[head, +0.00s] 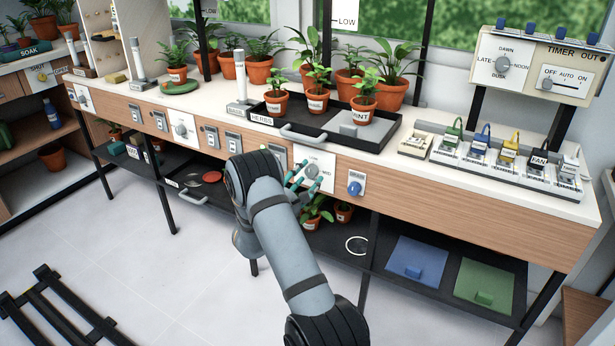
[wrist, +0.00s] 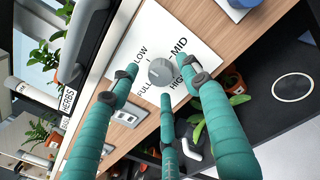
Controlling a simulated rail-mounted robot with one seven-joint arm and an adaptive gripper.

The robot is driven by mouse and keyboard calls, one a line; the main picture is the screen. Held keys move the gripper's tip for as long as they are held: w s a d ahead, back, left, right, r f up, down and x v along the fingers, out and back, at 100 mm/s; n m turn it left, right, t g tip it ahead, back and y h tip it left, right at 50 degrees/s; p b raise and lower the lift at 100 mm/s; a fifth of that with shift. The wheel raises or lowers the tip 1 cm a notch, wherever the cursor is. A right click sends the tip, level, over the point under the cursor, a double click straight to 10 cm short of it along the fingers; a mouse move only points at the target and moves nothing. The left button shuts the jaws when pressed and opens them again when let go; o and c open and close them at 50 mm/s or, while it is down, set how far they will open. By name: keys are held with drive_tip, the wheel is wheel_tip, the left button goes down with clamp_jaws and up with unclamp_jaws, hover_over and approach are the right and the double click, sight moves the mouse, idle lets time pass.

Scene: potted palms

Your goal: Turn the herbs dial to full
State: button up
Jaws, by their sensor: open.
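The dial is a round grey knob (wrist: 162,72) on a white plate (wrist: 190,42) marked LOW, MID, HIGH and FULL, fixed to the wooden front of the bench. I cannot tell which mark the knob points at. My gripper (wrist: 168,92) has three teal fingers, open and spread around the knob, with no clear contact. In the head view my gripper (head: 303,180) is in front of the plate (head: 322,160), partly covering it.
A black tray (head: 300,134) with potted herbs stands above, its grey handle (head: 303,133) jutting over the bench edge. A blue knob (head: 354,188) is just right of the dial. Below is a black shelf with pots (head: 318,210) and a blue panel (head: 415,258).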

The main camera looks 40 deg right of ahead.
drive_tip(key=shift+w+d, duration=0.35)
drive_tip(key=shift+d, duration=0.25)
drive_tip(key=c, duration=0.3)
drive_tip(key=c, duration=0.8)
